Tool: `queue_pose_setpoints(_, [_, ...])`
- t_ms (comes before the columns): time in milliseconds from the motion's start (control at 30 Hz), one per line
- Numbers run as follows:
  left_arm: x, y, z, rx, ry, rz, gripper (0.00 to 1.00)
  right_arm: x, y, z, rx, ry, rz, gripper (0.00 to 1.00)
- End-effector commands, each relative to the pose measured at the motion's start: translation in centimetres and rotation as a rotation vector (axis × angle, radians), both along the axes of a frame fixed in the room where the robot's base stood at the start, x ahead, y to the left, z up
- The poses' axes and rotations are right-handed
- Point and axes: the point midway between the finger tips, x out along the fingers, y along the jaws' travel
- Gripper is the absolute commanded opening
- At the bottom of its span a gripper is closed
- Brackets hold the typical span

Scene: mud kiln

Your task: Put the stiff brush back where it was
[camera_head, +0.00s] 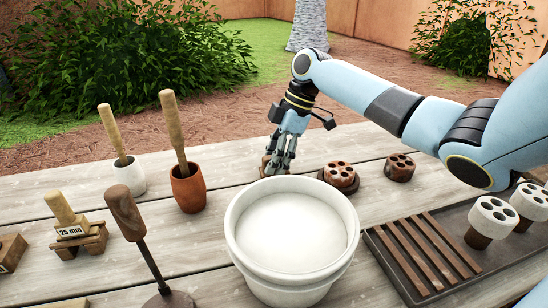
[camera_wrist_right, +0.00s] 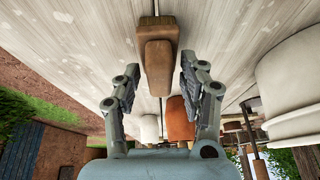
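My right gripper (camera_head: 283,158) is low over the table, behind the white bucket, with its fingers pointing down. In the right wrist view its two fingers (camera_wrist_right: 160,85) are open. A brown wooden block-shaped piece (camera_wrist_right: 157,62) shows between them with gaps on both sides. A bit of it shows beside the fingers in the head view (camera_head: 265,166). My left gripper is not in view.
The white bucket (camera_head: 290,270) stands front centre. Two brown pieces with holes (camera_head: 341,174) (camera_head: 399,168) are right of my gripper. A dark slatted tray (camera_head: 405,285) holds white-topped pieces (camera_head: 492,215). A "25 mm" stamp (camera_head: 65,213) and a dark-handled tool (camera_head: 127,215) are at left.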

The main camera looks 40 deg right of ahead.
Motion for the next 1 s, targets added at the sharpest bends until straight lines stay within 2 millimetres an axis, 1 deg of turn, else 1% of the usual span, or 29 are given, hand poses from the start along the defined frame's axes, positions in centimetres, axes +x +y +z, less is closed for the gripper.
queue_pose_setpoints(267, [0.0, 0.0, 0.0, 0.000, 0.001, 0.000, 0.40, 0.0, 0.0, 0.1, 0.000, 0.000, 0.000, 0.47])
queue_pose_setpoints(367, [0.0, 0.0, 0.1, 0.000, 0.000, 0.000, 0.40, -0.1, -0.2, 0.7, -0.001, -0.001, 0.001, 0.47])
queue_pose_setpoints(467, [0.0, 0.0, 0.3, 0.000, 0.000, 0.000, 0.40, -0.3, -0.8, 2.1, -0.004, -0.002, 0.001, 0.47])
queue_pose_setpoints(700, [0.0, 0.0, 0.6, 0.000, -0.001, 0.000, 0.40, -1.1, -2.7, 7.2, -0.005, -0.003, 0.001, 0.47])
queue_pose_setpoints(800, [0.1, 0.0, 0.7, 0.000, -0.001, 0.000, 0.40, -1.5, -3.4, 9.0, -0.004, -0.002, 0.001, 0.47])
queue_pose_setpoints(900, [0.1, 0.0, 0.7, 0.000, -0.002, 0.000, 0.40, -1.7, -3.9, 10.3, -0.002, -0.001, -0.001, 0.47])
queue_pose_setpoints(1000, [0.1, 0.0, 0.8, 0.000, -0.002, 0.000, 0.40, -1.8, -4.1, 11.0, 0.000, -0.001, 0.000, 0.47])
